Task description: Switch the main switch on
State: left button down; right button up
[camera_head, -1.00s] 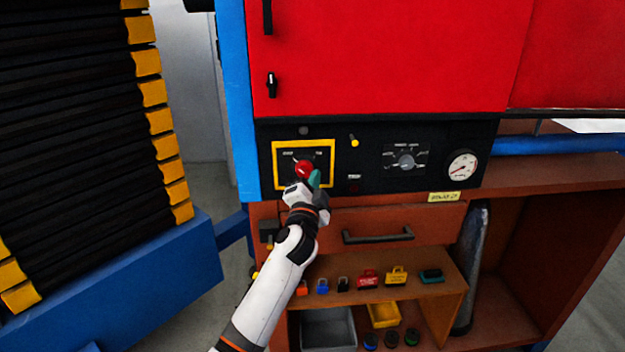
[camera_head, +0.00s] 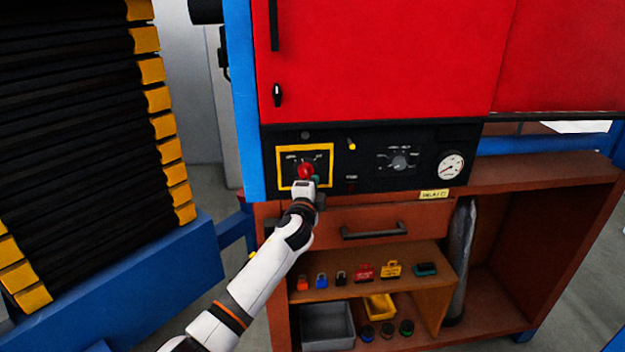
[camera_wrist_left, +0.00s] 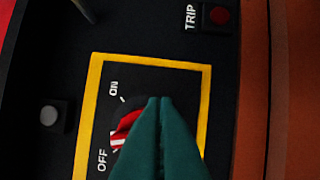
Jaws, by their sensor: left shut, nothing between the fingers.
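The main switch is a red rotary knob (camera_head: 306,170) inside a yellow-framed square on the black control panel. In the left wrist view the red knob (camera_wrist_left: 124,124) shows beside the ON and OFF labels, with the yellow frame (camera_wrist_left: 150,62) around it. My left gripper (camera_head: 313,180) is at the knob's lower right in the head view. In the left wrist view its teal fingers (camera_wrist_left: 158,100) are shut together with nothing between them, and they hide much of the knob. I cannot tell contact or the exact knob setting. My right gripper is not in view.
A selector dial (camera_head: 399,162) and a round gauge (camera_head: 451,166) are right of the switch. A red TRIP light (camera_wrist_left: 219,15) is nearby. A drawer handle (camera_head: 372,231) sticks out below, above a shelf of padlocks and tags. A blue post (camera_head: 243,100) stands to the left.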

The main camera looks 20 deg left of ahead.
pick_arm(q)
jog(key=shift+s+a+f, duration=0.15)
jog(key=shift+a+f, duration=0.05)
jog(key=shift+a, duration=0.05)
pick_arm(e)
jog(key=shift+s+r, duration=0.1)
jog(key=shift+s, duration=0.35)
pick_arm(q)
jog(key=shift+a+f, duration=0.1)
jog(key=shift+s+a, duration=0.15)
jog(key=shift+a, duration=0.1)
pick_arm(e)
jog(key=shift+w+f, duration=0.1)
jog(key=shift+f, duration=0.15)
pick_arm(q)
jog(key=shift+b, duration=0.3)
